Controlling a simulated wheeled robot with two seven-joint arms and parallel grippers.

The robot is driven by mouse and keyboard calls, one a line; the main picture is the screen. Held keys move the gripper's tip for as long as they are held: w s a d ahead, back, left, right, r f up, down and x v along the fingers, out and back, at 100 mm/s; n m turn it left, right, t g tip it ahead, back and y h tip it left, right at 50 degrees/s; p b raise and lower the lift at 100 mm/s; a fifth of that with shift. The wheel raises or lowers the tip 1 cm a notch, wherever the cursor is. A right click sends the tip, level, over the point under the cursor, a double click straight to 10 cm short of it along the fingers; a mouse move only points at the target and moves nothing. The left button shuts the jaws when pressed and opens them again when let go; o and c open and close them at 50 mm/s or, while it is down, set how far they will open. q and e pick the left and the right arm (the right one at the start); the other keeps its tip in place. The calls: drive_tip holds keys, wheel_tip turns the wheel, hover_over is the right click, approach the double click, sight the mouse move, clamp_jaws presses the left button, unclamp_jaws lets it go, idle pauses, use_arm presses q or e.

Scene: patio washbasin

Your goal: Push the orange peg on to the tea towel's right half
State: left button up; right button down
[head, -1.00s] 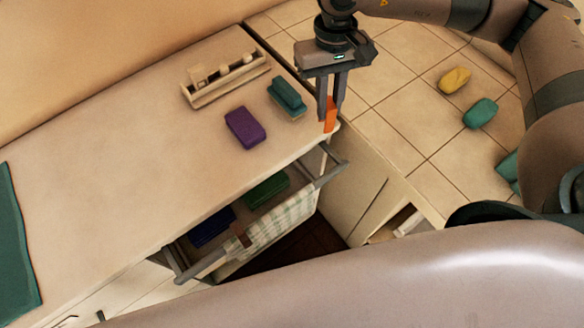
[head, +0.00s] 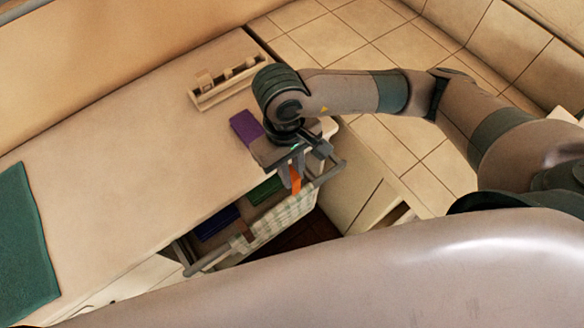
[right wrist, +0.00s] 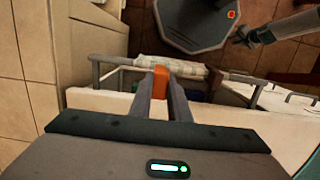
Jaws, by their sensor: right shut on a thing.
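The orange peg (head: 295,181) is held upright between the fingers of my right gripper (head: 291,176). My right gripper is shut on it, as the right wrist view also shows the peg (right wrist: 160,82) between the fingertips. The green-and-white checked tea towel (head: 282,222) hangs over the rail at the drawer front. In the head view the peg is near the towel's right end; contact cannot be told. A brown peg (head: 240,243) sits near the towel's left end. What appears to be my left gripper (right wrist: 245,38) is small in the right wrist view.
The rail (head: 330,172) runs across the front of an open drawer holding a green block (head: 265,189) and a blue block (head: 216,222). On the counter are a purple block (head: 245,127), a wooden rack (head: 225,86) and a green cloth (head: 22,245).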

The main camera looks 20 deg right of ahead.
drive_tip(key=shift+f, duration=0.3)
drive_tip(key=shift+f+b, duration=0.55)
drive_tip(key=shift+f, duration=2.45)
drive_tip(key=shift+f+b, duration=0.35)
drive_tip(key=shift+f, duration=0.85)
drive_tip(key=shift+f+b, duration=1.25)
drive_tip(key=shift+b, duration=0.3)
drive_tip(key=c, duration=1.6)
unclamp_jaws()
